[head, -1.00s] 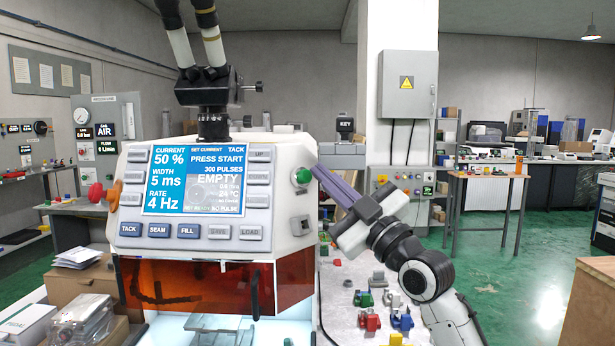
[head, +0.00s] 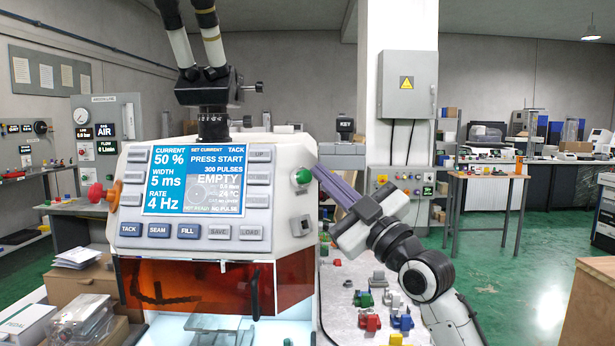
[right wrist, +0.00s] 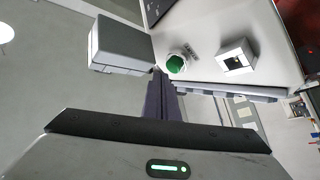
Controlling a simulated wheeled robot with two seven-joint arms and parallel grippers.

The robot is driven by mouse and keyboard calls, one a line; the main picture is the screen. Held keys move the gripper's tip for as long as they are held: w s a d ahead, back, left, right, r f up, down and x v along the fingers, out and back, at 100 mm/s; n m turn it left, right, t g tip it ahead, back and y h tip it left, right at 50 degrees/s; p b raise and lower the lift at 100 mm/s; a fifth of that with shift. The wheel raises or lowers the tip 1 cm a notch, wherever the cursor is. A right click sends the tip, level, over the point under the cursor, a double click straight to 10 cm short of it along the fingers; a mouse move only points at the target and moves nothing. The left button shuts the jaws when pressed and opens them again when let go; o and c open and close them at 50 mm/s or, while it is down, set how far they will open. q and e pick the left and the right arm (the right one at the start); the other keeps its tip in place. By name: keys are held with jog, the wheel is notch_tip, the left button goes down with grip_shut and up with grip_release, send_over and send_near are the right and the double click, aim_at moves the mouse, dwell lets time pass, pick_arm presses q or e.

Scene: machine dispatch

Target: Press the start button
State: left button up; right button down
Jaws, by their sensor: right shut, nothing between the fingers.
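The welding machine (head: 281,232) has a blue screen (head: 193,180) that reads PRESS START and EMPTY. A round green button (head: 303,176) sits on the right slanted side of its front panel. It also shows in the right wrist view (right wrist: 176,63), next to a white square key switch (right wrist: 236,61). My right gripper (head: 317,171) is shut and empty. Its purple-grey fingertips are right beside the green button, also in the right wrist view (right wrist: 158,73). I cannot tell whether they touch it. My left gripper is not in view.
An amber shield (head: 205,288) hangs below the panel. Small red, blue and green parts (head: 370,320) lie on the bench under my right arm. Boxes (head: 78,290) stand at the left.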

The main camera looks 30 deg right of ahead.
jog(key=shift+w, duration=0.1)
dwell(0.7)
jog(key=shift+w+a+f, duration=0.1)
jog(key=shift+w+f, duration=0.05)
jog(key=shift+w, duration=0.2)
jog(key=shift+w+a+f, duration=0.1)
jog(key=shift+w, duration=0.25)
dwell(0.7)
jog(key=shift+s, duration=0.1)
jog(key=shift+s+d+r, duration=0.2)
jog(key=shift+s, duration=0.45)
jog(key=shift+s+d+r+p, duration=0.15)
jog(key=shift+s+d+r, duration=0.1)
jog(key=shift+s, duration=0.55)
jog(key=shift+s+d+r+p, duration=0.1)
jog(key=shift+s+r+p, duration=0.15)
jog(key=shift+s, duration=0.5)
jog(key=shift+s+d+r+p, duration=0.1)
jog(key=shift+s+d+r, duration=0.15)
jog(key=shift+s, duration=0.55)
